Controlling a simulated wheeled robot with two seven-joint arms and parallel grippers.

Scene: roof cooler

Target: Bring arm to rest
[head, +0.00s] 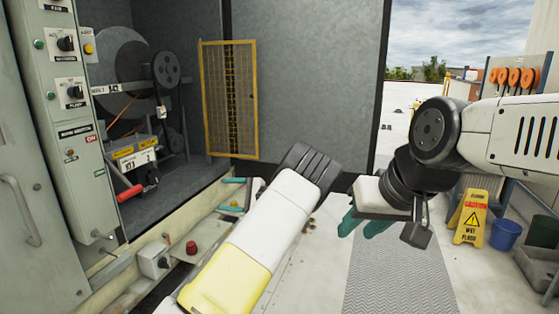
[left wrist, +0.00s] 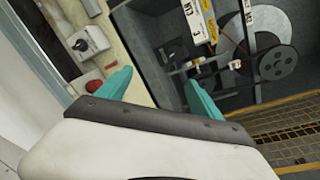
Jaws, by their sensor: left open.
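My left arm (head: 262,225), white with a yellow section, reaches forward from the bottom of the head view. My left gripper (head: 232,194) shows teal fingertips beyond this arm, near the cabinet's lower edge; the arm hides its body. In the left wrist view its two teal fingers (left wrist: 160,88) stand wide apart with nothing between them. My right arm (head: 515,135) comes in from the right. My right gripper (head: 363,226) hangs at its end with teal fingers pointing down over the floor. Nothing shows in it, and its finger gap is unclear.
A control panel (head: 68,95) stands at left. A red knob (head: 191,248) sits on the ledge. A wet floor sign (head: 470,218) and blue bucket (head: 506,234) stand at right.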

